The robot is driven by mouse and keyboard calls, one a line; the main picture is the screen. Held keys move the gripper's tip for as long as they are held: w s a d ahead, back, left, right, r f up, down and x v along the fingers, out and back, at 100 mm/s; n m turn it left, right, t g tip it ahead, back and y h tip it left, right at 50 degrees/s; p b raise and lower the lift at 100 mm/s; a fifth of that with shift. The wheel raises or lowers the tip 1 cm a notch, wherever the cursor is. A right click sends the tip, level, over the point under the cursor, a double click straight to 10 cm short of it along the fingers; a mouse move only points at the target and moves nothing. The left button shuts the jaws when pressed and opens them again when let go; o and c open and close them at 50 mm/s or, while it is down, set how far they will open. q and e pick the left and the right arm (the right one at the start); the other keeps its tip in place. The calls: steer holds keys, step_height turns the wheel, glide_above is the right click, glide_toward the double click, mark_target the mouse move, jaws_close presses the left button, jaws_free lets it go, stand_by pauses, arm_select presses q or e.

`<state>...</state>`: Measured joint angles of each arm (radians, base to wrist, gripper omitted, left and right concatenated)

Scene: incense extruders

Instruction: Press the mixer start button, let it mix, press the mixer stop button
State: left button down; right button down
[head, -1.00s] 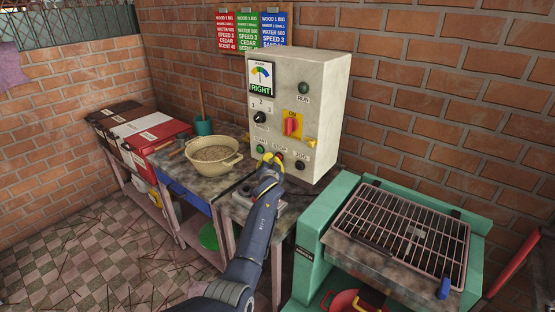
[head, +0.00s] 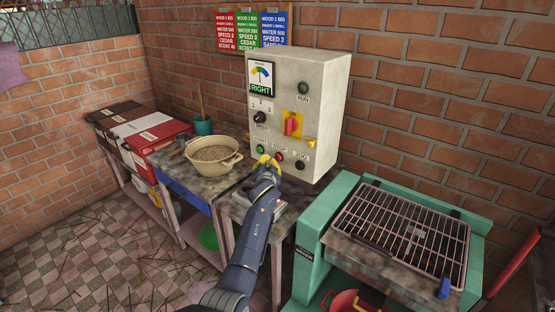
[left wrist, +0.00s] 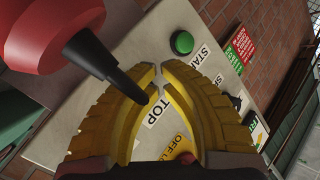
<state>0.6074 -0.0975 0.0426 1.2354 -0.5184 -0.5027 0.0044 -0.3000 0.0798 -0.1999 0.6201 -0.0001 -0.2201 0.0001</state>
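The grey mixer control box (head: 298,115) stands on the bench. Its green start button (head: 261,149) and red stop button (head: 279,156) sit low on the front. My left gripper (head: 268,163) has yellow fingers, just below and in front of these buttons, apart from the panel as far as I can tell. In the left wrist view its curved fingertips (left wrist: 160,75) almost meet, with nothing held. The green button shows beyond them (left wrist: 182,43), beside its START label. My right gripper is out of view.
A black JOG button (head: 300,165) is right of stop; a red rotary switch (head: 291,125) sits above. The RUN lamp (head: 303,88) looks dark green. A bowl of mixture (head: 213,154) stands left, a green frame with a wire rack (head: 405,232) right.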

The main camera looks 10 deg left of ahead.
arm_select(q)
steer(key=shift+s+a, duration=0.35)
steer(key=shift+s, duration=0.4)
steer(key=shift+s+a, duration=0.3)
steer(key=shift+s, duration=0.45)
steer(key=shift+s+a, duration=0.35)
steer(key=shift+s, duration=0.4)
